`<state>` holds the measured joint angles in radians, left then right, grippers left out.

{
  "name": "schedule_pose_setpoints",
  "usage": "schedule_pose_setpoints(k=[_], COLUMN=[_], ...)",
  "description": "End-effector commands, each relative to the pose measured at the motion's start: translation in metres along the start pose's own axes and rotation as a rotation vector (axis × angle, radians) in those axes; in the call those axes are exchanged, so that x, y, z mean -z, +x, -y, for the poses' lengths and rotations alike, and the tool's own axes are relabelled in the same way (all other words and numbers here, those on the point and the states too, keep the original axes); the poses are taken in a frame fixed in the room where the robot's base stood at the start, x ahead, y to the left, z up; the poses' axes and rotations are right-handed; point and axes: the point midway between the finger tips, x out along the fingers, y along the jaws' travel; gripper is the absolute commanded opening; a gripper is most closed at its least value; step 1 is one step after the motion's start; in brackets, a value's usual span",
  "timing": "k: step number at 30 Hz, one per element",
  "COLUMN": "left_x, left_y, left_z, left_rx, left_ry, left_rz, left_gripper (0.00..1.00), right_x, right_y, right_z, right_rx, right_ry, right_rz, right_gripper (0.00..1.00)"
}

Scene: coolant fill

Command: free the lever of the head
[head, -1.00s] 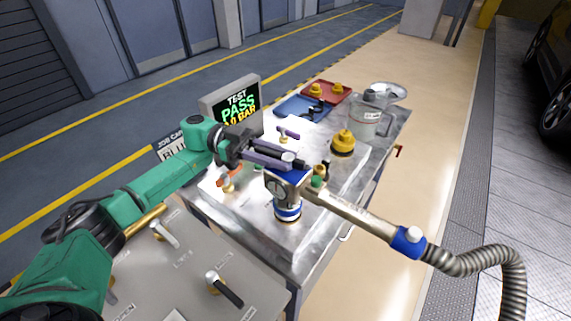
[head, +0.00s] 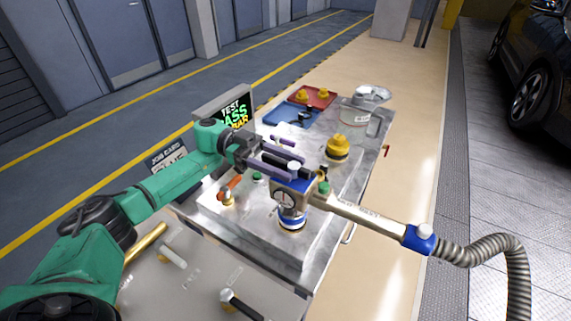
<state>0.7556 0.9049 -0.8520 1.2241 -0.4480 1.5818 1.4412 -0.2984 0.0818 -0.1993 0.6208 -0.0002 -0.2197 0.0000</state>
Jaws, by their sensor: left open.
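The fill head (head: 291,192) is a blue and metal block with a round gauge on its front. It sits over a blue-ringed neck (head: 291,220) on the metal plate. A dark lever with a pale round end (head: 294,168) lies on top of the head, partly hidden by my fingers. My left gripper (head: 283,163) is open, with its long purple-grey fingers just above the head and beside the lever. I cannot tell whether they touch it. My right gripper is out of view.
A pale tube runs right from the head to a blue collar (head: 419,238) and a ribbed hose (head: 500,246). A yellow cap (head: 337,148), orange-handled valve (head: 229,191), blue tray (head: 291,117), red tray (head: 323,97) and clear jug (head: 356,114) stand around. A test screen (head: 232,107) is behind.

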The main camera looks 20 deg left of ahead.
Motion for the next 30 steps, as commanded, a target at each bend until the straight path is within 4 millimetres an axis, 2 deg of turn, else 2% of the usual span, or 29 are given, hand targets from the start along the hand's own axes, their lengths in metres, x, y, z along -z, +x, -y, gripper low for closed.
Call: schedule_pose_setpoints(k=[11,14,24,27,30], left_x=[-0.002,-0.004,-0.005,-0.004,-0.006], left_y=[-0.003,-0.015,-0.082,-0.098,-0.105], left_z=[0.0,0.001,0.001,0.001,0.001], left_rx=[0.001,0.003,0.004,0.004,-0.002], left_ry=[0.001,0.001,0.002,0.002,-0.001], left_rz=[0.002,0.003,0.002,0.001,0.002], left_gripper=[0.61,0.61,0.61,0.61,0.61], right_x=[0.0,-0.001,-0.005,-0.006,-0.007], right_y=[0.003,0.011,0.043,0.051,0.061], right_z=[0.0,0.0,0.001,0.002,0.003], right_rx=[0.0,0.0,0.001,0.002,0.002], right_ry=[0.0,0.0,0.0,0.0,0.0], right_rz=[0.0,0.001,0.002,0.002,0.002], right_gripper=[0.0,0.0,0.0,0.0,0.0])
